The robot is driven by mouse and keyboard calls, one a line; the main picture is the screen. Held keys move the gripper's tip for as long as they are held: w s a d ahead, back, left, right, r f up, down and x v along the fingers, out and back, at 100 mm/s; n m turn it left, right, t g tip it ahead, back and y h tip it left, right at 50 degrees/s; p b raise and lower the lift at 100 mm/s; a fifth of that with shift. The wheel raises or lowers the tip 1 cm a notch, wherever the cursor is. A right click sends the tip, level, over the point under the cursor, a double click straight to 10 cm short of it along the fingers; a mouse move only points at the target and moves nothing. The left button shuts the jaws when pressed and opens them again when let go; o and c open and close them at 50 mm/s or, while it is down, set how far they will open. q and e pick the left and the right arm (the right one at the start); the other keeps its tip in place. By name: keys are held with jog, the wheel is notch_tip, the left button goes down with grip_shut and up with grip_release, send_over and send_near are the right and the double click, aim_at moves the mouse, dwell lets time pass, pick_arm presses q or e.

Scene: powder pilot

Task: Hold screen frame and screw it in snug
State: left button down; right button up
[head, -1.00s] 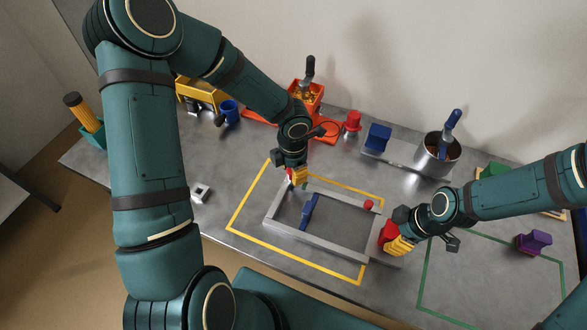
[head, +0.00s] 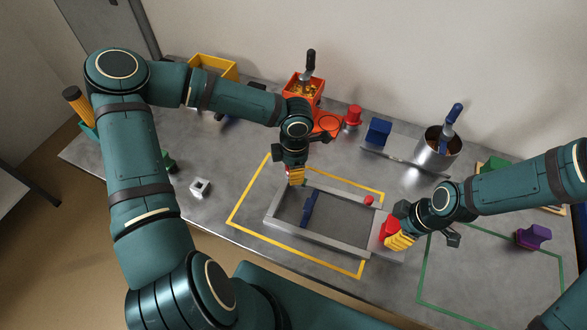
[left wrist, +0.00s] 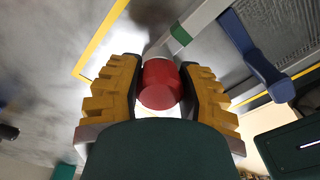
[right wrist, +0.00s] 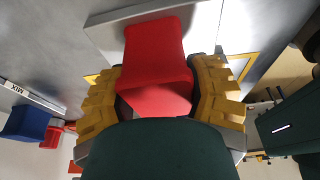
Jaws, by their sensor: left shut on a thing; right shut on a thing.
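A grey rectangular screen frame (head: 318,238) with dark mesh lies flat inside a yellow outline on the bench. A blue bar (head: 309,208) stands across its left part. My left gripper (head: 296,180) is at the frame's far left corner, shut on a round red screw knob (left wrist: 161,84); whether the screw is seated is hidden. Another red knob (head: 369,200) sits at the far right corner. My right gripper (head: 396,238) is at the frame's right end, shut on a red block grip (right wrist: 158,65), which appears to be joined to the frame.
Behind stand an orange container (head: 302,88) with a scoop, a red knob-shaped piece (head: 353,115), a blue block (head: 378,133) and a steel pot (head: 437,150). A purple piece (head: 533,236) is right; a small white block (head: 200,187) is left. The green-outlined area is mostly clear.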

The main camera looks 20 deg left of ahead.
pick_arm(q)
jog(key=shift+s+d+r, duration=0.1)
jog(key=shift+d+r, duration=0.05)
jog(key=shift+d, duration=0.4)
pick_arm(e)
jog(key=shift+w+a+r, duration=0.15)
jog(key=shift+w+a, duration=0.05)
jog(key=shift+a, duration=0.2)
pick_arm(q)
jog(key=c, duration=0.6)
grip_release()
jog(key=shift+o, duration=0.3)
jog(key=shift+a, duration=0.15)
pick_arm(e)
jog(key=shift+d, duration=0.1)
pick_arm(q)
jog(key=shift+a, duration=0.15)
pick_arm(e)
jog(key=shift+s+d, duration=0.1)
pick_arm(q)
jog(key=shift+r, duration=0.1)
notch_tip(320, 180, up, 12)
jog(key=shift+w, duration=0.3)
pick_arm(e)
jog(key=o, duration=1.4)
jog(key=shift+c, duration=0.2)
